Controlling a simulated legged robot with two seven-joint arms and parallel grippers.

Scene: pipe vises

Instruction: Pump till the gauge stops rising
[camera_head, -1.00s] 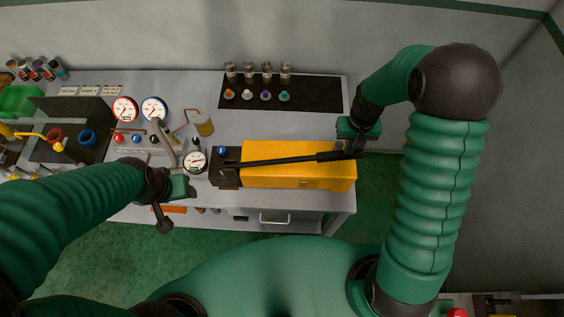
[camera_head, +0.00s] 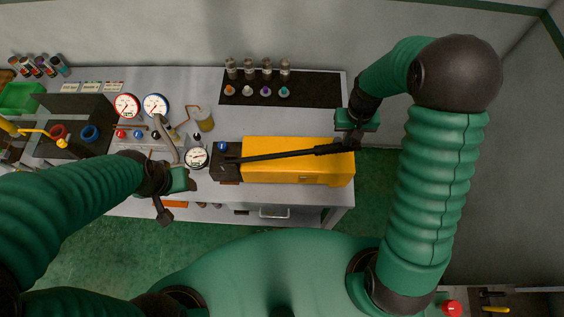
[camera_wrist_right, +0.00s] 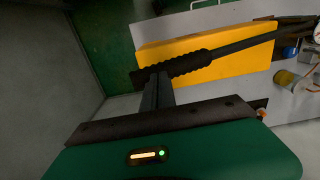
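The yellow hand pump (camera_head: 300,172) lies on the bench with its long black handle (camera_head: 285,154) running along its top. A small white-faced gauge (camera_head: 196,158) stands at the pump's left end; its needle is too small to read. My right gripper (camera_head: 352,140) is at the handle's right end. In the right wrist view its narrow, close-set fingers (camera_wrist_right: 158,90) meet the ribbed grip (camera_wrist_right: 186,66) and appear shut on it. My left gripper (camera_head: 188,183) is below and left of the gauge, apart from the pump; its fingers are unclear.
Two larger dials, red-rimmed (camera_head: 126,106) and blue-rimmed (camera_head: 156,105), stand behind a small valve panel (camera_head: 140,143). A cup of amber fluid (camera_head: 204,120) is behind the gauge. A black mat (camera_head: 310,92) holds several fittings. Bare bench lies between mat and pump.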

